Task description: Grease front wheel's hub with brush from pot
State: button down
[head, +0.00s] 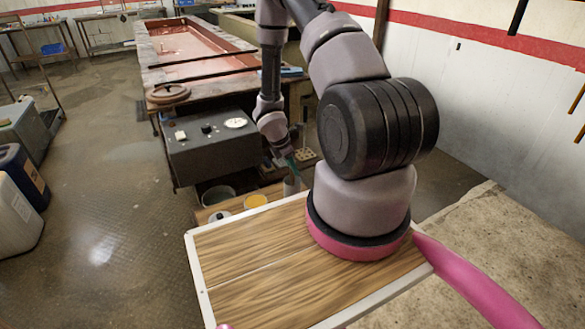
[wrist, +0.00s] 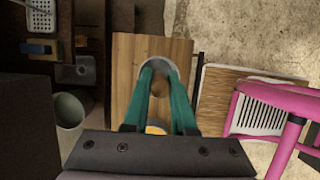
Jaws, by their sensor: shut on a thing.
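My gripper (head: 291,163) points down beyond the front edge of my body, over a low wooden bench. In the wrist view its green fingers (wrist: 160,76) are closed around a brown piece (wrist: 160,89), which looks like the brush's handle. A grey round cup (wrist: 172,64) surrounds the fingertips, and it also shows in the head view (head: 291,187). The bristles are hidden. I cannot make out the front wheel in either view.
The low bench (wrist: 123,75) also bears a small pale container (head: 220,216). A grey bucket (head: 217,195) stands beside it. A control box (head: 211,150) and long worktable (head: 155,86) lie behind. The floor at left is open; white and blue containers (head: 12,218) stand at far left.

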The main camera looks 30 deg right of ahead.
jog(key=shift+r, duration=0.1)
jog(key=shift+r, duration=4.9)
